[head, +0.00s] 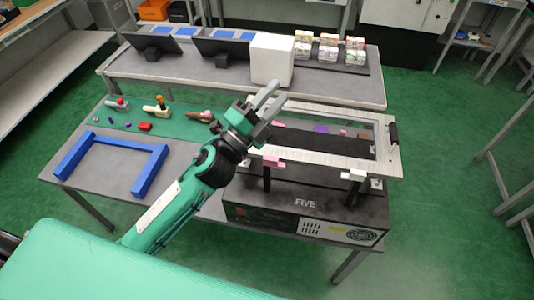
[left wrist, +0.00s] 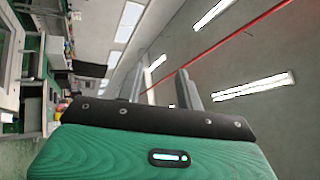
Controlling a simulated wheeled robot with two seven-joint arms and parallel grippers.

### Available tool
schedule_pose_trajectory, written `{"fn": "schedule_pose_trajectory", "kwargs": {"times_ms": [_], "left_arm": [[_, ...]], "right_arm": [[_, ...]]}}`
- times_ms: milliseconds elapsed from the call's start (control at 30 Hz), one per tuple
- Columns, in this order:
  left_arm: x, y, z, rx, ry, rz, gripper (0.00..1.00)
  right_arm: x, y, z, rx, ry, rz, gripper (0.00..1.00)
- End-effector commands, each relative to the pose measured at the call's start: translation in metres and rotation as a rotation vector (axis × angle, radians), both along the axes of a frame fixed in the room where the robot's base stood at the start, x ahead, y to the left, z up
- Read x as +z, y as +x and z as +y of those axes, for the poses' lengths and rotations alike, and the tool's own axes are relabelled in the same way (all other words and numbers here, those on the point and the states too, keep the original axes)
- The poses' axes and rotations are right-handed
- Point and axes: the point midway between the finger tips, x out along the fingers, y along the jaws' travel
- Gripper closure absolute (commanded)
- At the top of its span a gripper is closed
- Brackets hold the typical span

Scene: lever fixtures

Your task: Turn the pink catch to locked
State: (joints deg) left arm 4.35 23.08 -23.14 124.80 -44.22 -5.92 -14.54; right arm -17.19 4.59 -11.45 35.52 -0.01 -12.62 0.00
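A pink catch (head: 272,161) sits at the front left edge of a pale metal frame (head: 325,168). The frame lies over a black box marked FIVE (head: 305,204). A white catch (head: 353,175) sits at the frame's front right. Another pink piece (head: 277,124) shows near the frame's back left. My left gripper (head: 279,92) is raised above the frame's back left corner, apart from the catches. Its fingers are spread and empty, pointing up in the left wrist view (left wrist: 165,74). My right gripper is not in view. Whether the catch is locked cannot be told.
A black handle (head: 393,134) stands at the frame's right side. A blue bracket (head: 112,158) and small parts on a green mat (head: 180,121) lie left.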

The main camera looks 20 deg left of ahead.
Motion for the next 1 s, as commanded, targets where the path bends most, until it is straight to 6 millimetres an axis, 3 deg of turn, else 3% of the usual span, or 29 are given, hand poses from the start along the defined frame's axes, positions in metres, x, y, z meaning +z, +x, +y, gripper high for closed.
{"fn": "schedule_pose_trajectory", "kwargs": {"times_ms": [100,200,333,467,567,733,900,1000], "left_arm": [[0.027,-0.010,-0.034,-0.131,0.216,-0.240,0.64],[0.034,-0.024,-0.060,-0.244,0.410,-0.426,0.64],[0.024,-0.039,-0.084,-0.396,0.677,-0.642,0.64],[0.000,-0.046,-0.090,-0.550,0.961,-0.819,0.64],[-0.024,-0.045,-0.081,-0.675,1.189,-0.922,0.64],[-0.061,-0.029,-0.036,-0.897,1.584,-1.013,0.64],[-0.077,-0.008,0.024,-1.093,1.904,-0.992,0.64],[-0.079,-0.001,0.050,-1.173,2.017,-0.956,0.64]], "right_arm": [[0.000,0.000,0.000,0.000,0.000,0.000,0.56],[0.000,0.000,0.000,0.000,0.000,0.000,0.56],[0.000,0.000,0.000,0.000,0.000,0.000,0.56],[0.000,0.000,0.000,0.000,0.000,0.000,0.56],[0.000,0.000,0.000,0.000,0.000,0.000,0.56],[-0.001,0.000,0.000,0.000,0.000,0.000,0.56],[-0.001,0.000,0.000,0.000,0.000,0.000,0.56],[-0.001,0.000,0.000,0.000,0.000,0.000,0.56]]}}
